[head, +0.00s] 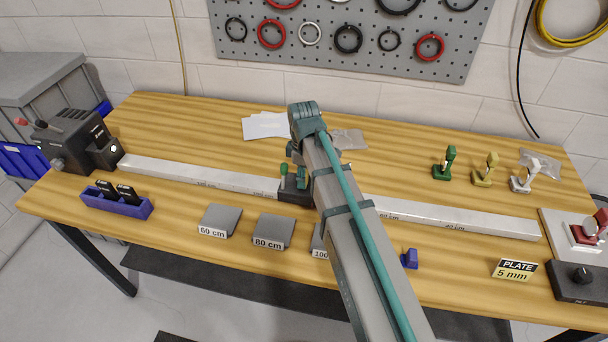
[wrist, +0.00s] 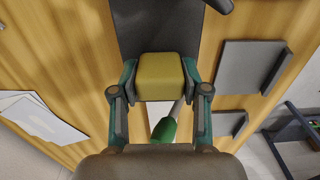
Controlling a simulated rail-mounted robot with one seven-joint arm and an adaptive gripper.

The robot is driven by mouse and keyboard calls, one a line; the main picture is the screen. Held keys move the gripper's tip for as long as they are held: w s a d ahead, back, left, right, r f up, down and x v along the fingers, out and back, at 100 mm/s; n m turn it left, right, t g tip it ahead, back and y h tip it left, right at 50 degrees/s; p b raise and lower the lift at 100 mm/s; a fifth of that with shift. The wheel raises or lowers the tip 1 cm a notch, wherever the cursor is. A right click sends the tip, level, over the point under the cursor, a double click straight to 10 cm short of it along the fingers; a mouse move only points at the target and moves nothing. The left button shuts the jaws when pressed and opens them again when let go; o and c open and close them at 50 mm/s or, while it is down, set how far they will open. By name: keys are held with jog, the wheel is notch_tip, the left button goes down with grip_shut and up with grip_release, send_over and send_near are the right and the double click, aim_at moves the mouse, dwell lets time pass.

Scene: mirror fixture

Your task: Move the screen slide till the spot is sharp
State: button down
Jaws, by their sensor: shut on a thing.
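My gripper (wrist: 160,82) is shut on a yellow block (wrist: 161,76) in the wrist view, with one finger against each side. The block sits over a dark grey part (wrist: 150,30). In the head view my gripper (head: 297,178) is down at a dark slide (head: 290,194) on the long pale rail (head: 200,174); my arm hides much of the slide. A green-topped piece (head: 283,169) stands at the slide, and a green piece (wrist: 164,129) shows below the block in the wrist view. I cannot make out the spot in either view.
A black lamp-like box (head: 72,145) stands at the rail's left end. Grey plates, one marked 60 cm (head: 220,220), lie in front of the rail. Green (head: 444,164), yellow (head: 485,170) and white (head: 525,177) holders stand behind it. A blue rack (head: 117,204) is at front left.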

jog(key=c, duration=0.6)
grip_release()
jog(key=shift+o, duration=0.2)
notch_tip(320, 180, up, 12)
